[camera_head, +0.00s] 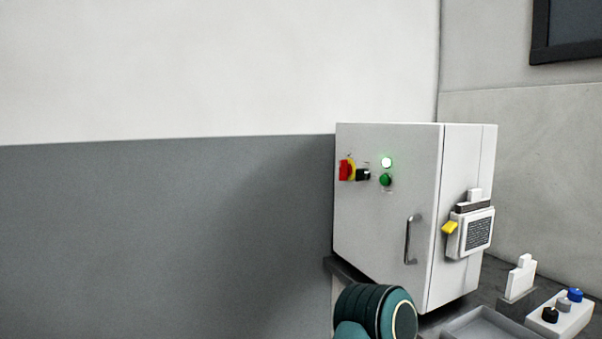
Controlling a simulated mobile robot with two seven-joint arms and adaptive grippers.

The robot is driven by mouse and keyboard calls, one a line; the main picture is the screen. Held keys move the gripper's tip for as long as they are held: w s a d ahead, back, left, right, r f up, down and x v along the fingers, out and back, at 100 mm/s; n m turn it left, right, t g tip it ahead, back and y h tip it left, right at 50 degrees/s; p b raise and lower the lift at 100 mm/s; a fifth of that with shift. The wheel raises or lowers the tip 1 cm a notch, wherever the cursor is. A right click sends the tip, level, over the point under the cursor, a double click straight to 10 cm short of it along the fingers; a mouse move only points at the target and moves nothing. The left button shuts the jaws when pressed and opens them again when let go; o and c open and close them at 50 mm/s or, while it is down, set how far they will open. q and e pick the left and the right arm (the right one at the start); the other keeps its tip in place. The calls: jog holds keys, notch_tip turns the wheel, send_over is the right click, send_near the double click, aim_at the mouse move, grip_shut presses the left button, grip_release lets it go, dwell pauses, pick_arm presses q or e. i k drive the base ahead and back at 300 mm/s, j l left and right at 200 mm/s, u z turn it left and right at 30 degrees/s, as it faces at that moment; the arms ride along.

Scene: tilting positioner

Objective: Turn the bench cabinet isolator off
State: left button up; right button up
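The bench cabinet (385,220) is a light grey box at the right of the head view, its front facing left of me. The isolator (345,170) sits high on the front, with a red part, a yellow part beside it and a black part (362,174) to the right. I cannot tell the exact angle of its handle. A lamp (386,162) glows pale green, with a darker green button (385,180) below it. Neither gripper is in view. A teal, ribbed rounded link, likely mine, shows at the bottom, in front of the cabinet's lower part.
A metal door handle (410,240) sticks out of the cabinet front. A pendant-like device (470,232) with a yellow part hangs on its right side. A grey tray (480,326), a white upright piece (521,277) and a button box (563,315) stand on the dark bench.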

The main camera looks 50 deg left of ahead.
aim_at(345, 168)
jog(key=u, duration=1.45)
